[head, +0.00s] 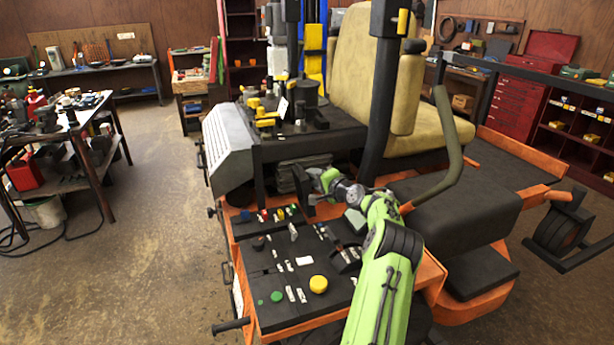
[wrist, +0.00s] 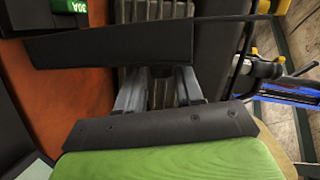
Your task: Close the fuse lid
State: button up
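My gripper (head: 318,184) reaches over the back of the machine's control panel on my green arm. In the wrist view its two grey fingers (wrist: 160,82) stand apart with a gap between them and nothing seen held. A dark flat plate (wrist: 110,45), which looks like the raised fuse lid, lies just beyond the fingertips; I cannot tell whether they touch. In the head view a dark upright plate (head: 303,184) stands beside the gripper. Coloured fuses (head: 265,214) sit in a row left of it. A green fuse marked 30A (wrist: 70,5) shows in the wrist view.
The control panel (head: 275,275) with switches and a yellow button (head: 318,284) lies in front. A tan seat (head: 365,85), a dark post and a curved lever (head: 447,150) stand behind and right of my arm. A grey ribbed part (wrist: 155,10) is beyond the plate.

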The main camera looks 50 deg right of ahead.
jog(key=shift+s+r, duration=0.2)
jog(key=shift+s, duration=0.25)
jog(key=shift+c, duration=0.3)
jog(key=shift+w+a, duration=0.1)
grip_shut()
jog(key=shift+f, duration=0.1)
jog(key=shift+a+b, duration=0.15)
jog(key=shift+b, duration=0.15)
